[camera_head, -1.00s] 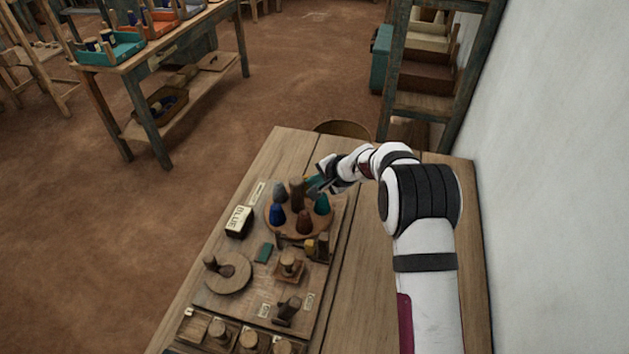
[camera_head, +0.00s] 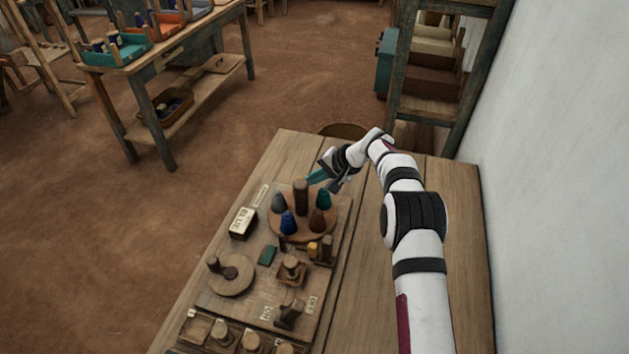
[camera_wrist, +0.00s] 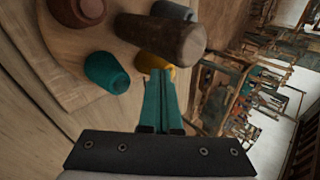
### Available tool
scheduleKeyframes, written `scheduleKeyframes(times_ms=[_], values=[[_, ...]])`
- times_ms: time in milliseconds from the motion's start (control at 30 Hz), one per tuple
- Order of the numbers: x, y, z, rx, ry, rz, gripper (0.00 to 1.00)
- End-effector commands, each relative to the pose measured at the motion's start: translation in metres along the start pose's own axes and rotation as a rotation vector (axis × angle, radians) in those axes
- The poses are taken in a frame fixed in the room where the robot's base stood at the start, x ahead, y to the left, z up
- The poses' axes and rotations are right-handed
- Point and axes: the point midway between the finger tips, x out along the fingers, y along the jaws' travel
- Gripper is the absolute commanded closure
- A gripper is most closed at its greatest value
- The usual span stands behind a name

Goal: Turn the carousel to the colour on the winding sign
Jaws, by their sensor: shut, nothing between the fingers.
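The carousel (camera_head: 289,237) is a round wooden disc on the board, with a wooden post (camera_head: 301,197) at its centre. Around it stand a grey cone (camera_head: 279,203), a blue cone (camera_head: 288,222), a red-brown cone (camera_head: 317,221) and a teal cone (camera_head: 323,200). A yellow cone (camera_wrist: 152,64) shows in the wrist view, partly behind the post. The sign (camera_head: 243,222) left of the carousel reads BLUE. My gripper (camera_head: 314,178) is shut and empty at the carousel's far side. In the wrist view its teal fingers (camera_wrist: 159,78) reach the yellow cone; I cannot tell if they touch.
A wooden crank disc (camera_head: 231,276), a small knob block (camera_head: 291,269) and a teal block (camera_head: 267,255) sit on the board nearer the front. The tabletop (camera_head: 352,275) right of the board is bare. A wall stands at the right.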

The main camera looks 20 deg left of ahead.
Motion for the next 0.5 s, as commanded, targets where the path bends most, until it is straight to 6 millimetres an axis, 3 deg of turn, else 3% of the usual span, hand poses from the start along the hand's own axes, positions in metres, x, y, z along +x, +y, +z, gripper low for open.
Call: scheduleKeyframes(times_ms=[500], values=[[0.0067,-0.0069,0.0006,0.001,0.001,0.001,1.00]])
